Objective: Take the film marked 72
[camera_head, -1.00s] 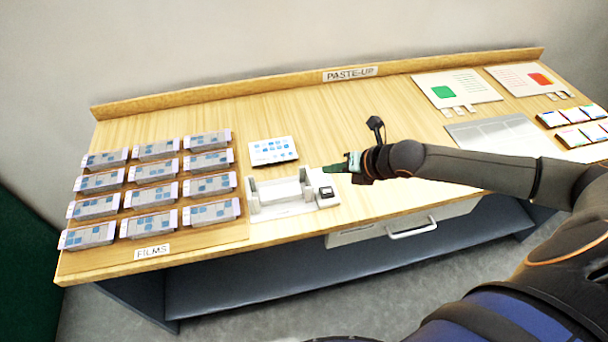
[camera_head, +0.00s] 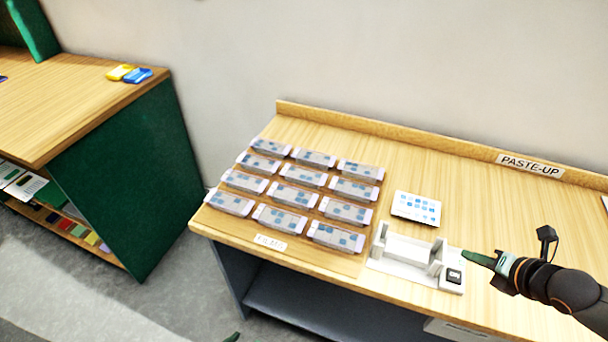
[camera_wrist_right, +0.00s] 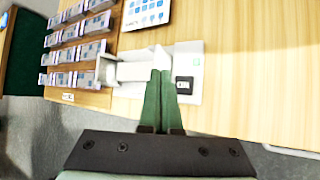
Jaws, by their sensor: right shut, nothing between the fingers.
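Several films (camera_head: 290,195) lie in rows on a board at the left of the paste-up table, behind a FILMS label (camera_head: 271,242). Each is a pale strip with grey and blue squares; no number is legible, so I cannot tell which is 72. They also show in the right wrist view (camera_wrist_right: 78,53). My right gripper (camera_head: 466,254) is shut and empty, just right of the white device, apart from the films. Its closed green fingers show in the right wrist view (camera_wrist_right: 162,76). A small green tip at the bottom edge of the head view seems to be my left gripper (camera_head: 232,337).
A white device (camera_head: 405,262) with a slot and a black ON button (camera_head: 454,276) stands right of the films. A card with blue squares (camera_head: 417,208) lies behind it. A raised ledge (camera_head: 400,137) runs along the back. Another table (camera_head: 60,105) stands left across a gap.

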